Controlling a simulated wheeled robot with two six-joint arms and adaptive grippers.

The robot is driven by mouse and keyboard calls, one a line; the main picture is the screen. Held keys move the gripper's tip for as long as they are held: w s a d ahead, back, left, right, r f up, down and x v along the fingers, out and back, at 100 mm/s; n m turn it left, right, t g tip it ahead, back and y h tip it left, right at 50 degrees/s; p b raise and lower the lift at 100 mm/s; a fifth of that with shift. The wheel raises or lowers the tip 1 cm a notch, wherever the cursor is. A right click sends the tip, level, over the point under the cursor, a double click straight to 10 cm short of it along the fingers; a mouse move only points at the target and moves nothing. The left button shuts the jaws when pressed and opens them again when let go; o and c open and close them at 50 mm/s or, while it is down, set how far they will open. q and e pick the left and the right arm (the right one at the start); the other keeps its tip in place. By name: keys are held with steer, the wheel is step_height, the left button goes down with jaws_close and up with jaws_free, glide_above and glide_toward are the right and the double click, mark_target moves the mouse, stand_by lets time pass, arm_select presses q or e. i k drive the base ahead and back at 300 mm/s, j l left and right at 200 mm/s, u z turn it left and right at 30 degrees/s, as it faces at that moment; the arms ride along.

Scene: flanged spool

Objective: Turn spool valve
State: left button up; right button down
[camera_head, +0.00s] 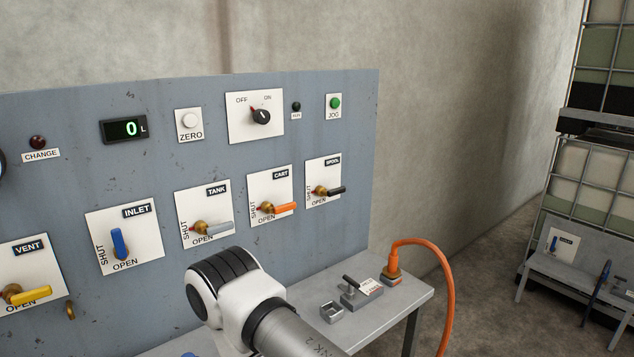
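The spool valve (328,191) sits on a white plate labelled SPOOL, at the right end of the valve row on the grey-blue panel (300,110). It has a brass body and a black lever that lies nearly level, pointing right. SHUT is written along the plate's left side and OPEN along its bottom. Part of my arm, a white and grey link with a black ribbed cap, rises at the bottom centre, below and left of the spool valve in the picture. Neither of my grippers shows in this view.
The cart valve (278,208), tank valve (208,228), inlet valve (119,243) and vent valve (25,294) continue leftward. A grey bench (400,303) holds a small black-levered fitting (352,287) and an orange hose (440,270). The display (124,129) reads 0 L. Caged tanks stand right.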

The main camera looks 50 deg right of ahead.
mark_target(320, 190)
steer(key=z, duration=1.7)
